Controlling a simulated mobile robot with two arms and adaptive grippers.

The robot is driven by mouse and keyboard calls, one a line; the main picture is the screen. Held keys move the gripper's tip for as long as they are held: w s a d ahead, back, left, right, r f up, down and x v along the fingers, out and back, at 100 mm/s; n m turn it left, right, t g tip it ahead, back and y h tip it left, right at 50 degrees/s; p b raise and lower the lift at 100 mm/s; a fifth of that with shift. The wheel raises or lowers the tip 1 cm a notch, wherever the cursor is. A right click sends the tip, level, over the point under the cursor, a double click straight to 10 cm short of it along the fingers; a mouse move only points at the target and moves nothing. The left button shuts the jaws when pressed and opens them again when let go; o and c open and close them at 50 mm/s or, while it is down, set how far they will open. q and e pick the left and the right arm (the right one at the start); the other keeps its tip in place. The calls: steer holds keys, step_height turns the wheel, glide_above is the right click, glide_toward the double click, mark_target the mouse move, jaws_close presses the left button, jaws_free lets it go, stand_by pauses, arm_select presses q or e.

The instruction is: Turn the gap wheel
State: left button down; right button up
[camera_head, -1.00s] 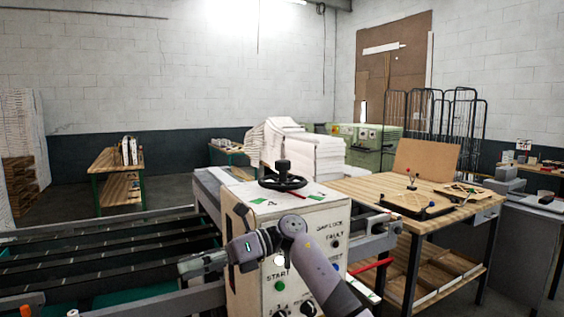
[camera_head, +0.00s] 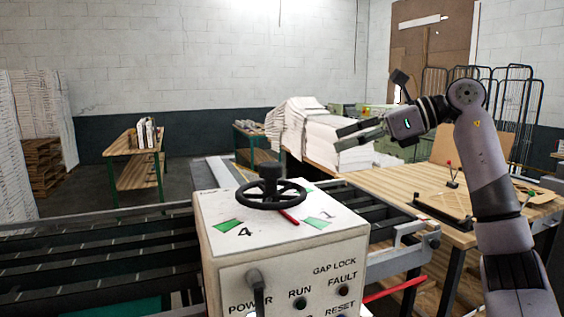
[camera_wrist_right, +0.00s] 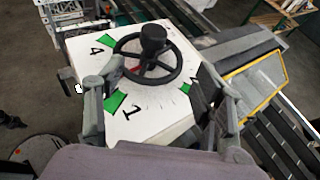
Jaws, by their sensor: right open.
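The gap wheel (camera_head: 271,193) is a black handwheel with spokes and an upright knob, on top of a white control box (camera_head: 225,262). Green marks with the numbers 4 and 1 lie around it, and a red pointer (camera_head: 289,217) shows at its rim. My right gripper (camera_head: 362,134) is raised above and to the right of the wheel, open and empty, its fingers pointing left. In the right wrist view the wheel (camera_wrist_right: 148,55) lies beyond the two spread fingers, apart from them. My left gripper is not in view.
The box front has GAP LOCK, FAULT, RUN and POWER labels and a dark lever (camera_head: 257,289). A wooden table (camera_head: 400,182) with a jig stands at right. White stacks (camera_head: 325,140) stand behind. Dark conveyor rails (camera_head: 100,265) run at left.

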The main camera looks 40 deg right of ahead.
steer(key=a, duration=0.4)
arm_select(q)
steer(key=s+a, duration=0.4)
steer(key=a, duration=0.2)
arm_select(e)
steer(key=p, duration=0.1)
glide_toward(271, 164)
steer(key=shift+x, duration=1.15)
steer(key=p+x, duration=0.1)
steer(key=x, duration=0.2)
steer(key=shift+w+d+f, duration=0.1)
steer(key=shift+w+d, duration=0.05)
steer(key=shift+w, duration=0.1)
steer(key=p+x, duration=0.1)
steer(key=x, duration=0.2)
steer(key=shift+w+a+f+p, duration=0.1)
steer(key=shift+a+p, duration=0.25)
steer(key=shift+a, duration=0.1)
steer(key=shift+w+a+f, duration=0.15)
steer(key=shift+w+f, duration=0.2)
steer(key=shift+w, duration=0.1)
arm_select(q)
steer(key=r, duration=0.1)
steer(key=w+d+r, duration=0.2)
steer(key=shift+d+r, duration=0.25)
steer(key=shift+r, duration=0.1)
arm_select(e)
steer(key=shift+s, duration=0.1)
steer(key=shift+c, duration=0.6)
